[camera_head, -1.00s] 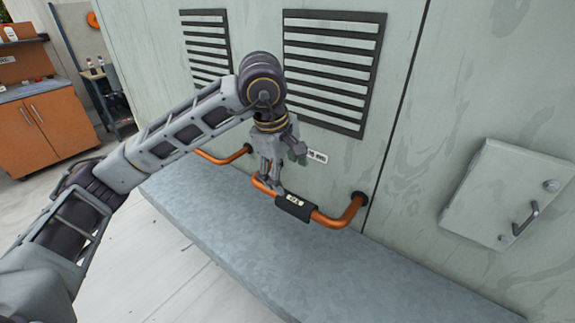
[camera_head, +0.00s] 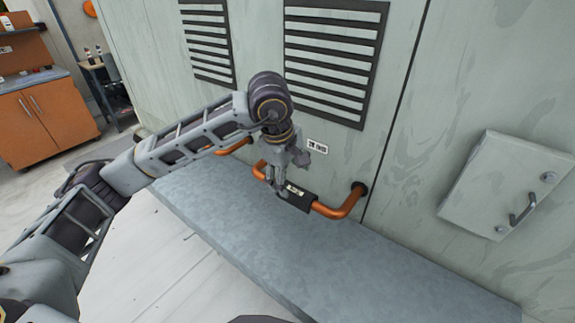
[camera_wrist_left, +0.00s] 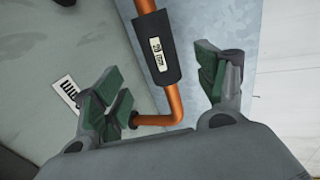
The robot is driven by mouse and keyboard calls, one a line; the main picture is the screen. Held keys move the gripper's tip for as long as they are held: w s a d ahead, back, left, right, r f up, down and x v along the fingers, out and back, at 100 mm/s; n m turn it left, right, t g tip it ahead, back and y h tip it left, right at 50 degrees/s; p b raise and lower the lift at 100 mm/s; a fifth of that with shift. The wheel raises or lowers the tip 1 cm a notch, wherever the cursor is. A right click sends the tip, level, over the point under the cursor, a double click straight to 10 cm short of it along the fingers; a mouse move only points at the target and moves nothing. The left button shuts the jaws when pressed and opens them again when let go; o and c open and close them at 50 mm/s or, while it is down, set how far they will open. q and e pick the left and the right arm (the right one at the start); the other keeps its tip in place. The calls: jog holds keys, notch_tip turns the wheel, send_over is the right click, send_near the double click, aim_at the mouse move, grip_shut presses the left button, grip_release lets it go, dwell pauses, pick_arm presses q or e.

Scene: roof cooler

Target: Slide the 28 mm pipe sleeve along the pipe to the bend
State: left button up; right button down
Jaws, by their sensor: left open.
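The pipe sleeve (camera_head: 299,200) is a short black tube with a white label, around the orange pipe (camera_head: 329,211). In the left wrist view the sleeve (camera_wrist_left: 155,50) shows its label, reading 28 mm. The pipe's bend (camera_wrist_left: 179,119) lies below it there; in the head view the bend (camera_head: 346,211) is to its right. My left gripper (camera_head: 287,177) is at the sleeve's left end in the head view and partly covers it. In the wrist view the open fingers (camera_wrist_left: 160,88) are apart, one on each side of the pipe. Contact cannot be told.
The pipe runs close to a pale green wall with louvred grilles (camera_head: 332,62) and a small hatch (camera_head: 495,187). Below it is a grey metal ledge (camera_head: 390,265), bare in front. An orange cabinet (camera_head: 45,120) stands far left.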

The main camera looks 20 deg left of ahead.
aim_at(294, 190)
pick_arm(q)
jog(key=x, duration=0.6)
jog(key=shift+s+f+p, duration=0.1)
jog(key=shift+p, duration=0.25)
jog(key=shift+x, duration=0.75)
jog(key=shift+f, duration=0.45)
pick_arm(e)
jog(key=shift+s+a+r, duration=0.45)
jog(key=shift+s+a, duration=0.2)
jog(key=shift+a, duration=0.2)
jog(key=shift+d, duration=0.1)
pick_arm(q)
jog(key=c, duration=1.1)
pick_arm(e)
jog(key=shift+w+d, duration=0.1)
jog(key=shift+d, duration=0.3)
